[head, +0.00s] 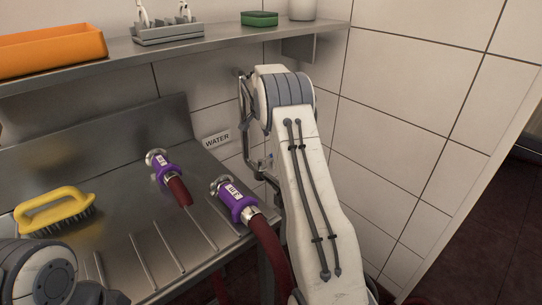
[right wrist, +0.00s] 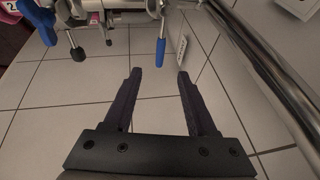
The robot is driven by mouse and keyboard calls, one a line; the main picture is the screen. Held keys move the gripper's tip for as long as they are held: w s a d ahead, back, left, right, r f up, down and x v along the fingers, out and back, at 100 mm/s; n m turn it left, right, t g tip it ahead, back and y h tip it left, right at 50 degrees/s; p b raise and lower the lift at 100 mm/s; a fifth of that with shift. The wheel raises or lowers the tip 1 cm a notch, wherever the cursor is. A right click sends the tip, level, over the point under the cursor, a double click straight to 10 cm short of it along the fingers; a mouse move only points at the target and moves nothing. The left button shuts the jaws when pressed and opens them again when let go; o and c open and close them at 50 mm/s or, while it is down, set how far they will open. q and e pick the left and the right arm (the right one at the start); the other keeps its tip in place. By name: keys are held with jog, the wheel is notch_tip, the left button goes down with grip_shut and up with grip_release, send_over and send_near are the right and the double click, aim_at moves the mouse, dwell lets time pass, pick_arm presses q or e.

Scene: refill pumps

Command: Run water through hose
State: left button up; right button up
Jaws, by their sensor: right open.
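Two dark red hoses with purple couplings lie on the steel counter in the head view. One coupling (head: 162,171) is farther back; the other coupling (head: 234,197) is nearer, its hose (head: 267,243) running off the front edge. A WATER label (head: 216,139) is on the tiled wall. In the right wrist view my right gripper (right wrist: 159,75) is open and empty. A blue handle (right wrist: 160,52) hangs just beyond and between its fingertips, apart from them. My left gripper is out of view.
A yellow brush (head: 55,210) lies on the counter (head: 130,225) at left. A shelf (head: 200,38) above holds an orange bin (head: 50,50), a grey rack (head: 167,33) and a green sponge (head: 259,18). A metal pipe (right wrist: 270,70) runs along the right wrist view's right side.

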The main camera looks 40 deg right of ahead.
jog(key=x, duration=1)
jog(key=shift+d, duration=0.1)
grip_shut()
jog(key=shift+w, duration=0.1)
dwell(1.1)
